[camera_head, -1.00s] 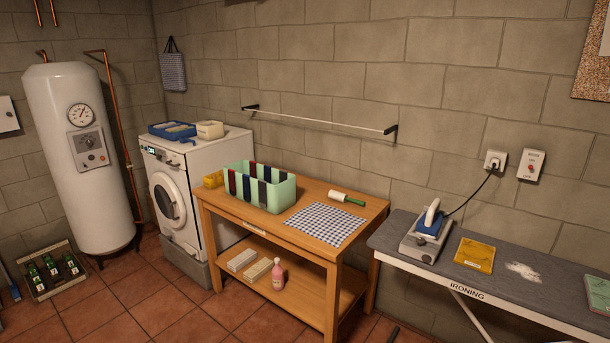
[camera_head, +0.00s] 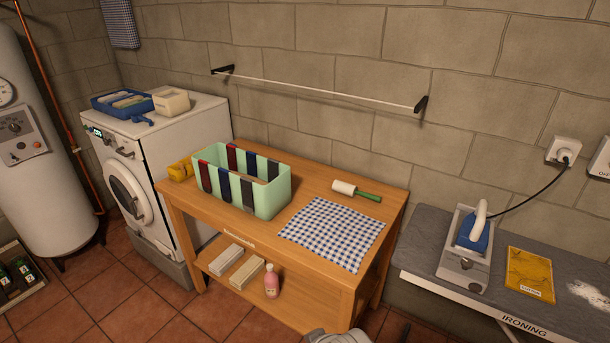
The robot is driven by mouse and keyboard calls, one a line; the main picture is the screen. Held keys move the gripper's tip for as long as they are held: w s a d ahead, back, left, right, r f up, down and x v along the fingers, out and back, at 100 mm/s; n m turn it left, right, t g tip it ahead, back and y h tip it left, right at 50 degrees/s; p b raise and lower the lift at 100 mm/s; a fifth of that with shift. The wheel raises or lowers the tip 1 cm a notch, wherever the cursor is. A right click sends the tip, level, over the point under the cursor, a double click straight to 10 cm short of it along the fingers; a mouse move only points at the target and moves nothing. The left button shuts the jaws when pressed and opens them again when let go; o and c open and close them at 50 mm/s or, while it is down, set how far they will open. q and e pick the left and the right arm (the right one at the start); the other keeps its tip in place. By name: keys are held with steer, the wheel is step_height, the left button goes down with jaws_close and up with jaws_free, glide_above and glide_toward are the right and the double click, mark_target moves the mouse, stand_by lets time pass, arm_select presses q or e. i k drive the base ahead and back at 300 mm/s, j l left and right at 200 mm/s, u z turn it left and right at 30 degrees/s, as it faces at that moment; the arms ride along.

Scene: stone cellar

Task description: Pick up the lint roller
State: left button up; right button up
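The lint roller (camera_head: 345,188) has a white roll and a green handle. It lies on the top of the wooden table (camera_head: 300,190), toward the back right, behind the blue checkered cloth (camera_head: 334,233). Nothing touches it that I can see. Neither gripper shows clearly; only a grey piece of my own body shows at the bottom edge.
A mint-green bin (camera_head: 268,197) with dark and red straps stands left of the roller. A towel rail (camera_head: 320,90) runs along the wall above. The ironing board (camera_head: 420,240) with an iron (camera_head: 474,236) stands close on the right. The washing machine (camera_head: 185,150) is at left.

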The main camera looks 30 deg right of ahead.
mark_target(348, 189)
steer(key=i+j+z, duration=0.3)
steer(key=i, duration=0.25)
steer(key=i+j+z, duration=0.3)
steer(key=i, duration=0.25)
steer(key=i+j+z, duration=0.1)
steer(key=z, duration=0.3)
steer(key=i+j+z, duration=0.1)
steer(key=z, duration=0.25)
steer(key=j+z, duration=0.2)
steer(key=z, duration=0.2)
steer(key=i+j+z, duration=0.1)
steer(key=z, duration=0.25)
steer(key=i+j+z, duration=0.15)
steer(key=z, duration=0.3)
steer(key=i+j+z, duration=0.1)
steer(key=z, duration=0.35)
steer(key=i+j+z, duration=0.1)
steer(key=j+z, duration=0.2)
steer(key=z, duration=0.15)
steer(key=i+j+z, duration=0.25)
steer(key=i, duration=0.1)
